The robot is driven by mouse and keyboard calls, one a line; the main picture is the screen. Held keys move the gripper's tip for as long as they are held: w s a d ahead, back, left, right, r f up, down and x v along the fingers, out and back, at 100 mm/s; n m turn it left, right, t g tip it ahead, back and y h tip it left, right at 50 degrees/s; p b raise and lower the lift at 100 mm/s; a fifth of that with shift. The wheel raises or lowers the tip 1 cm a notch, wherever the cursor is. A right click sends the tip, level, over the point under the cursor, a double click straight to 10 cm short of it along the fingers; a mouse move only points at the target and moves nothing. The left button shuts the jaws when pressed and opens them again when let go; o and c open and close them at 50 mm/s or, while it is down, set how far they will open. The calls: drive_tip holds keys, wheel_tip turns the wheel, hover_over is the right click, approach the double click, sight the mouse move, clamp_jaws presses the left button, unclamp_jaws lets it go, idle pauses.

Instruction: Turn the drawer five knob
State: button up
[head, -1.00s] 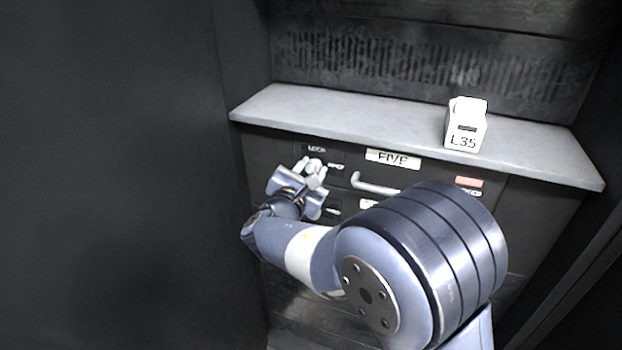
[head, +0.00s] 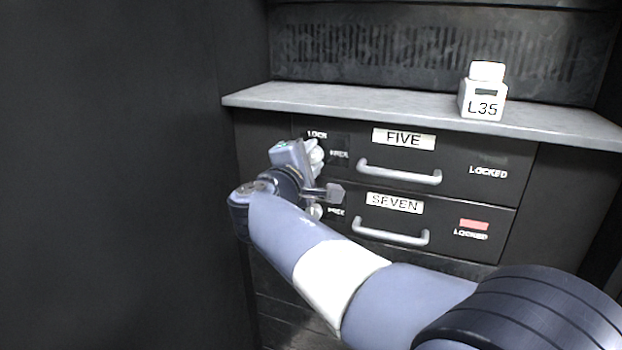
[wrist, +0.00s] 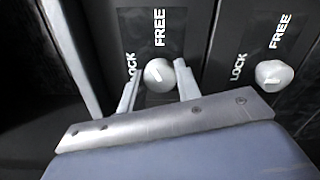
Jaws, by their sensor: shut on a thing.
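The drawer five knob (head: 317,154) is a small pale round knob at the left of the drawer five front (head: 455,157), beside LOCK and FREE marks. My gripper (head: 308,166) has its jaws around it. In the wrist view the knob (wrist: 157,75) sits between the two fingers (wrist: 158,84), and they are shut on it. Its exact pointing direction is hard to tell. The LOCKED mark of drawer five (head: 488,172) shows no red strip above it. Part of the knob is hidden by my gripper in the head view.
Drawer seven (head: 445,215) lies just below, with a red strip (head: 473,224) over its LOCKED mark. Its knob (wrist: 273,74) is free of my fingers. A white L35 container (head: 483,97) stands on the grey shelf (head: 350,103). A dark wall is at the left.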

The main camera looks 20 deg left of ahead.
drive_tip(key=m+b, duration=0.2)
drive_tip(key=b, duration=0.1)
drive_tip(key=m+b, duration=0.1)
drive_tip(key=m, duration=0.1)
drive_tip(key=shift+f, duration=0.25)
drive_tip(key=shift+r+m+b, duration=0.1)
drive_tip(key=shift+m+b, duration=0.6)
drive_tip(key=shift+b, duration=0.25)
drive_tip(key=shift+r, duration=0.1)
drive_tip(key=o, duration=1)
drive_tip(key=s, duration=0.3)
drive_tip(key=s+p, duration=0.1)
drive_tip(key=s, duration=0.6)
drive_tip(key=shift+s+a, duration=0.4)
